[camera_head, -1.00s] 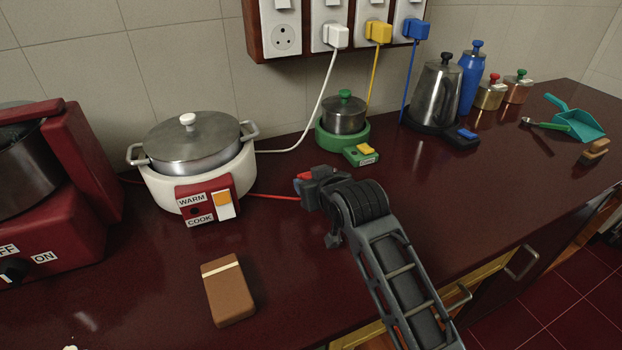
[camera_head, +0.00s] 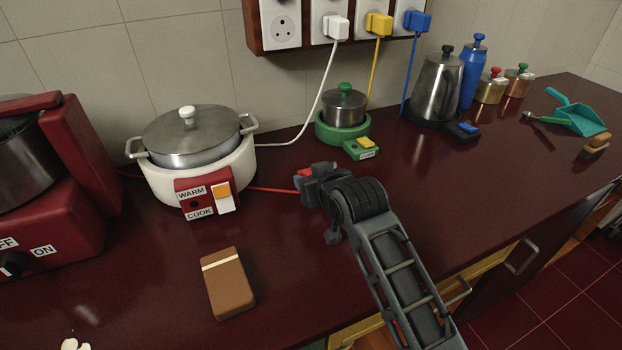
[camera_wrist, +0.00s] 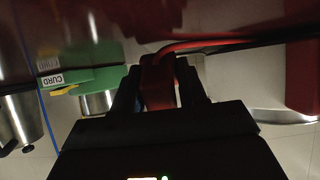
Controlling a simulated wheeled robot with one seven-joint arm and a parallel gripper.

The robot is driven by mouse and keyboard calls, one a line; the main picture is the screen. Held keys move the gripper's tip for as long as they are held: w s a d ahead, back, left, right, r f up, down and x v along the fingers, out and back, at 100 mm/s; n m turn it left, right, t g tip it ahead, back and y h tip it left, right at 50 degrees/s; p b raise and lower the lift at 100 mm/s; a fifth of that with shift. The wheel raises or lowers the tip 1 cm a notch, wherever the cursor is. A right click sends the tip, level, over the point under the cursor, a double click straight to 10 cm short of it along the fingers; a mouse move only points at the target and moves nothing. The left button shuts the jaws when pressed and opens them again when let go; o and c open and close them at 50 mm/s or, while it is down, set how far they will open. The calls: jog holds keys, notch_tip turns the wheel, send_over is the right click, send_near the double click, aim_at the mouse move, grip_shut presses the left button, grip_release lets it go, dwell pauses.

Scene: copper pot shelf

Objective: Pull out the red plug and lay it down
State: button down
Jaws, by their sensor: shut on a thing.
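The red plug (camera_head: 304,172) is between the fingers of my gripper (camera_head: 310,182), low over the dark red counter (camera_head: 300,270). In the wrist view the red plug (camera_wrist: 158,85) shows between the dark fingers of my gripper (camera_wrist: 160,88), with its red cord running off to the right. My gripper is shut on it. In the head view the red cord (camera_head: 272,190) runs left to the white cooker (camera_head: 160,185). The leftmost wall socket (camera_head: 284,30) is empty. I cannot tell whether the plug touches the counter.
White (camera_head: 336,27), yellow (camera_head: 378,24) and blue (camera_head: 418,21) plugs sit in the other sockets. A green-based pot (camera_head: 343,133) and a kettle (camera_head: 438,85) stand behind my gripper. A brown box (camera_head: 229,285) lies front left. Counter between is clear.

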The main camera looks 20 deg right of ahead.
grip_release()
dwell(0.7)
dwell(0.6)
jog(key=shift+w+r+p+v, duration=0.1)
jog(key=shift+r+p+v, duration=0.1)
jog(key=shift+p+v, duration=1.15)
jog(key=shift+w+r+p+v, duration=0.1)
jog(key=shift+r+p+v, duration=0.1)
jog(key=shift+p+v, duration=1.05)
jog(key=shift+s+r, duration=0.1)
jog(key=shift+s, duration=0.05)
jog(key=shift+r+p, duration=2.1)
jog(key=shift+r, duration=0.9)
